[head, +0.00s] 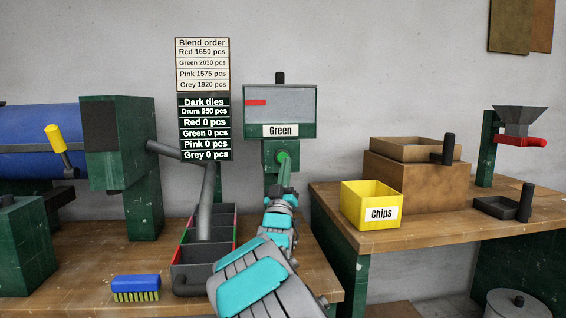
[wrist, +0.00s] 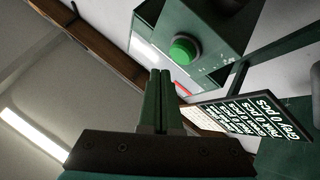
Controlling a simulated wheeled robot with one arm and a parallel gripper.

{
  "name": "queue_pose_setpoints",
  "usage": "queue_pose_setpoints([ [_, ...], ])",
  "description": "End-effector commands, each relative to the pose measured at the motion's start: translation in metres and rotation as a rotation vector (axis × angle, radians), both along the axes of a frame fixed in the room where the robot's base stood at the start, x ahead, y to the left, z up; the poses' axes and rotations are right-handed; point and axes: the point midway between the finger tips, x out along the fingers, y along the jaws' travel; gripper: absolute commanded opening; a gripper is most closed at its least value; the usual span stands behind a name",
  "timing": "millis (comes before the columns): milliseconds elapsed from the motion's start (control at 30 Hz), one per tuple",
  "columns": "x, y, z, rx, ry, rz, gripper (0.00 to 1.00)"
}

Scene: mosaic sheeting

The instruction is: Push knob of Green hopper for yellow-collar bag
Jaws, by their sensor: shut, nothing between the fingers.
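The Green hopper (head: 297,103) stands against the back wall, with a grey window, a red mark and a "Green" label. Its round green knob (head: 282,157) is on the housing below, and the knob (wrist: 184,50) also shows in the wrist view. My gripper (head: 285,172) is in front of and just below the knob, pointing at it. In the wrist view my gripper (wrist: 160,72) has its two green fingers together and empty, apart from the knob in the picture; I cannot tell the exact gap. I see no bag with a yellow collar.
An order board (head: 203,98) reads Green 0 pcs. A divided bin (head: 187,281) sits under a grey pipe (head: 208,202), left of my arm. A brush (head: 136,288) lies in front. A yellow Chips box (head: 371,206) is on the right bench (head: 437,234).

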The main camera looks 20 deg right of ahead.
Motion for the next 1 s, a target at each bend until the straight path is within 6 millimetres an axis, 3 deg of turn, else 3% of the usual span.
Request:
queue_pose_setpoints([
  [400,-0.034,0.010,-0.001,-0.001,-0.001,0.000,0.00],
  [1000,-0.034,0.010,0.001,-0.001,-0.002,0.001,0.00],
])
